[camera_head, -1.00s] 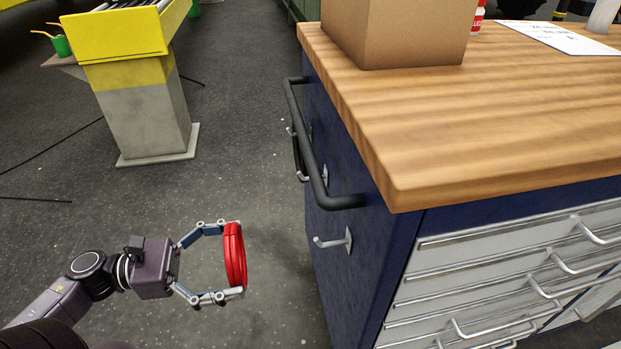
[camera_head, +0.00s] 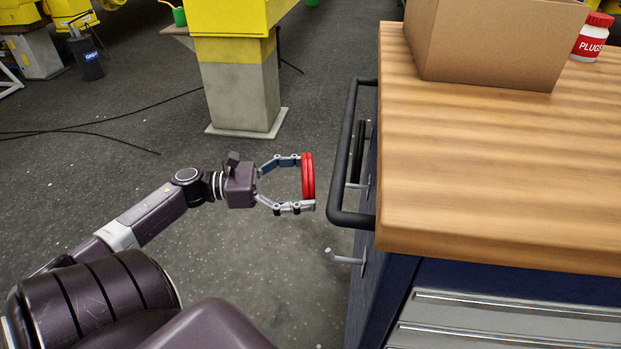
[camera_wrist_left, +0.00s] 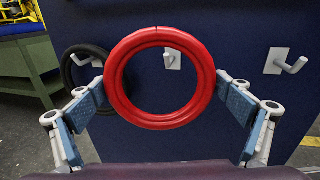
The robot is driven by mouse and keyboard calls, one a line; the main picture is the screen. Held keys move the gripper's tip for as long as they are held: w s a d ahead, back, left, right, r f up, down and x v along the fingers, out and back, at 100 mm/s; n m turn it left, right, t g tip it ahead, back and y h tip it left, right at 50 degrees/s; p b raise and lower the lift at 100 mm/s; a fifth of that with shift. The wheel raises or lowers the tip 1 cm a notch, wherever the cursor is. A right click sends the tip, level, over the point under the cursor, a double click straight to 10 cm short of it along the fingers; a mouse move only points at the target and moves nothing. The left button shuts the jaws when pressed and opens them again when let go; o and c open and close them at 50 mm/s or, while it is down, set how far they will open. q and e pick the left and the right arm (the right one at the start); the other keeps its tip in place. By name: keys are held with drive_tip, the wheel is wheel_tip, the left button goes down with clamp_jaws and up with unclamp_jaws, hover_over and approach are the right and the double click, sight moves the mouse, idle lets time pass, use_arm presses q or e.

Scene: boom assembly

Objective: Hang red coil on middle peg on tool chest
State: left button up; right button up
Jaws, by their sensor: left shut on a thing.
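My left gripper (camera_head: 308,182) is shut on the red coil (camera_head: 308,170), holding it upright by opposite sides, just left of the tool chest (camera_head: 395,290) and its black handle. In the left wrist view, the red coil (camera_wrist_left: 118,90) faces the chest's blue side, and the middle peg (camera_wrist_left: 172,60) shows through its upper opening. The coil is apart from the pegs. The middle peg also shows beneath the handle in the head view (camera_head: 358,186). The right peg (camera_wrist_left: 290,64) is bare; it is the nearer one in the head view (camera_head: 345,257). My right gripper is out of view.
A black coil (camera_wrist_left: 69,66) hangs at the left peg, beside the red coil. The chest's black handle (camera_head: 347,150) juts out above the pegs. A cardboard box (camera_head: 490,45) and a plugs bottle (camera_head: 591,38) stand on the wooden top. Floor left of the chest is clear.

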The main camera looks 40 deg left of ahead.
sight(347, 184)
use_arm(q)
drive_tip(key=shift+w+r, duration=0.1)
drive_tip(key=shift+w, duration=0.35)
drive_tip(key=shift+w+d, duration=0.1)
drive_tip(key=shift+d, duration=0.15)
drive_tip(key=shift+w+d+f, duration=0.1)
drive_tip(key=shift+w+d, duration=0.55)
drive_tip(key=shift+d, duration=0.45)
drive_tip(key=shift+w+d+f, duration=0.15)
drive_tip(key=shift+w+d, duration=0.5)
drive_tip(key=shift+d, duration=0.4)
drive_tip(key=shift+w+d+f, duration=0.1)
drive_tip(key=shift+w+d, duration=0.55)
drive_tip(key=shift+d, duration=0.45)
drive_tip(key=shift+w+d+f, duration=0.15)
drive_tip(key=shift+w+d, duration=0.05)
drive_tip(key=shift+d, duration=0.1)
drive_tip(key=shift+d+f+b, duration=0.1)
drive_tip(key=shift+f+b, duration=0.15)
drive_tip(key=shift+b, duration=0.1)
drive_tip(key=shift+w+d+f+b, duration=0.15)
drive_tip(key=shift+d+f+b, duration=0.05)
drive_tip(key=shift+f+b, duration=0.25)
drive_tip(key=shift+w+d+f+b, duration=0.15)
drive_tip(key=shift+f+b, duration=0.25)
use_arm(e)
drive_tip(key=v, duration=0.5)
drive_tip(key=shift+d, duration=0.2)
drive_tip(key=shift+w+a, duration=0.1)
